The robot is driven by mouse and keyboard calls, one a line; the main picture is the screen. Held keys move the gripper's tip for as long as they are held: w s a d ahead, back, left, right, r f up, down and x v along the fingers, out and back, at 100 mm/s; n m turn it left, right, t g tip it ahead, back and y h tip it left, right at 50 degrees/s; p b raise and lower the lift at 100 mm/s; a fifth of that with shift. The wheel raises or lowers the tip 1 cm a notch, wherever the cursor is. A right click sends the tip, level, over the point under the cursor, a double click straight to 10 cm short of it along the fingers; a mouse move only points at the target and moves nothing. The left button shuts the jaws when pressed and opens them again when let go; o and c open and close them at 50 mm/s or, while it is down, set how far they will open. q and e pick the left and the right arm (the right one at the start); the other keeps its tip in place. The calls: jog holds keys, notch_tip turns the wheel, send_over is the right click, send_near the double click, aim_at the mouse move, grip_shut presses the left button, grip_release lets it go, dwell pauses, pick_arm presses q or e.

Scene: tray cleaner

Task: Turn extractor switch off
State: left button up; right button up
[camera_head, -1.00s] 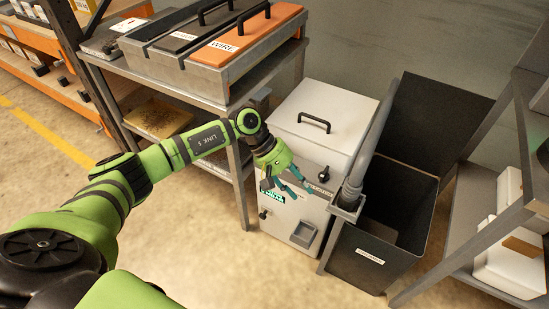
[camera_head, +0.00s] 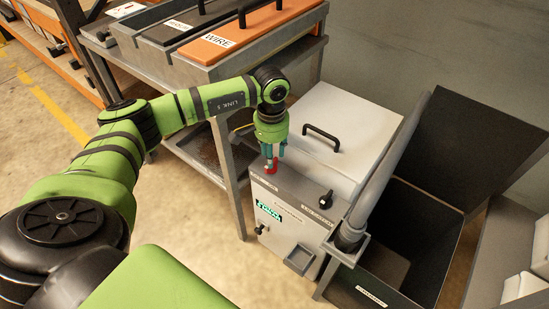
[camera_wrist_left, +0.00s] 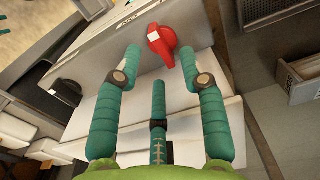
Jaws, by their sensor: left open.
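A white machine (camera_head: 340,125) with a sloped grey panel carries a red knob (camera_head: 271,166) at its left and a black knob (camera_head: 326,199) at its right. Each knob has a small label, too small to read surely. My left gripper (camera_head: 272,154) is just above the red knob, pointing down, with teal fingers open. In the left wrist view the red knob (camera_wrist_left: 162,42) lies just beyond and between the open fingertips (camera_wrist_left: 160,60). I cannot tell whether they touch it. The black knob (camera_wrist_left: 65,90) is off to the left there. My right gripper is out of view.
A metal workbench with an orange lid (camera_head: 235,38) marked WIRE stands left of the machine, close to my left arm. A grey pipe (camera_head: 380,185) and a dark open bin (camera_head: 410,240) stand to the right. The machine front has another black knob (camera_head: 261,229).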

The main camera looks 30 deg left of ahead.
pick_arm(q)
jog(key=shift+f, duration=1.8)
jog(key=shift+c, duration=0.4)
grip_shut()
